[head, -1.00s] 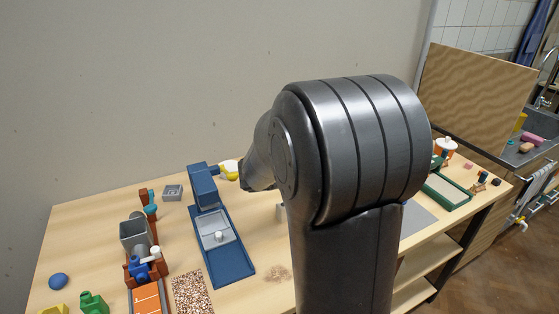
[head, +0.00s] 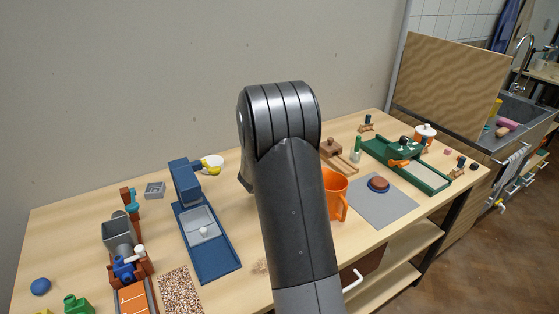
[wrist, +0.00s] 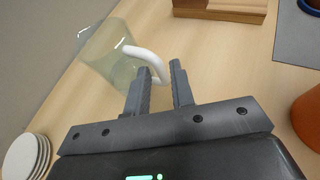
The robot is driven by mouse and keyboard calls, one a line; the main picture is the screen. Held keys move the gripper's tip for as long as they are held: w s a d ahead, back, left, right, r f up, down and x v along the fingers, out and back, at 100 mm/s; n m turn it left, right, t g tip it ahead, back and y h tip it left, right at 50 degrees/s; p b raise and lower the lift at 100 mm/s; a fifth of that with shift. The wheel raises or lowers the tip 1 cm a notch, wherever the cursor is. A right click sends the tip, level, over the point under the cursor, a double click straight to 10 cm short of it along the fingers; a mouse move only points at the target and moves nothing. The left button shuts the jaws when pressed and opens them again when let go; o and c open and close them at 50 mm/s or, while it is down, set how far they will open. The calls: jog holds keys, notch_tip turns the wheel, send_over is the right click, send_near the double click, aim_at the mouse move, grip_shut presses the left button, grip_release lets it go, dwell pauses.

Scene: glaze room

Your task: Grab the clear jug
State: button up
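The clear jug (wrist: 108,55) is see-through with a faint greenish tint and shows at the upper left of the wrist view. Its white handle (wrist: 145,56) curves toward my gripper (wrist: 160,66). My gripper is open, with a gap between its two fingers. The handle's near end shows in or just beyond that gap; I cannot tell whether it touches a finger. In the head view my arm hides the jug and my gripper.
An orange mug (head: 335,190) stands right of my arm near a grey mat (head: 385,208). A wooden block (wrist: 225,8) lies beyond my fingers. Stacked white plates (wrist: 25,157) are at lower left. A blue press-like device (head: 213,255) stands left of my arm.

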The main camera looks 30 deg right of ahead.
jog(key=x, duration=0.5)
jog(key=shift+a, duration=0.1)
jog(key=shift+c, duration=0.5)
grip_shut()
